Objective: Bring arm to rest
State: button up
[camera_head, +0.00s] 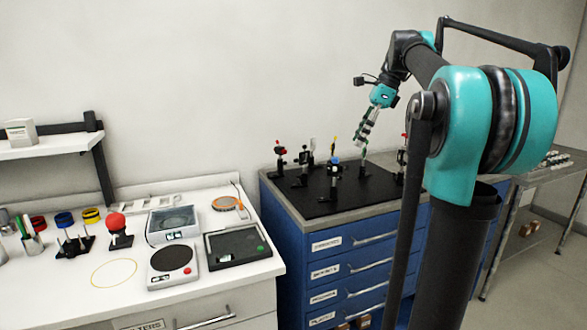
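My arm rises at the right of the head view and bends over toward the blue cabinet. My gripper (364,138) points down and slightly left, above the black optics board (316,205) on the blue cabinet (345,270). Its dark and pale fingers look close together. They are too small to tell whether they are open or shut, or whether they hold anything. A slim post (363,168) stands on the board just under the fingertips; I cannot tell whether they touch it.
Several optics mounts, among them a red-topped one (279,155) and a blue-topped one (334,170), stand around the gripper. The white bench (110,292) at left carries a round-topped device (172,260) and a dark flat tray (236,243). A wall shelf (50,147) is at far left.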

jog(key=s+f+n+t+h, duration=0.1)
jog(key=s+f+n, duration=0.5)
jog(key=f, duration=0.8)
jog(key=s+f+n+t+h, duration=0.1)
jog(key=s+f+n+h, duration=0.1)
jog(key=s+f+n, duration=0.5)
jog(key=s+f+n+t+h, duration=0.1)
jog(key=s+f+n, duration=0.5)
jog(key=f, duration=1.5)
jog(key=s, duration=0.5)
jog(key=shift+a+h, duration=0.25)
jog(key=shift+h, duration=0.05)
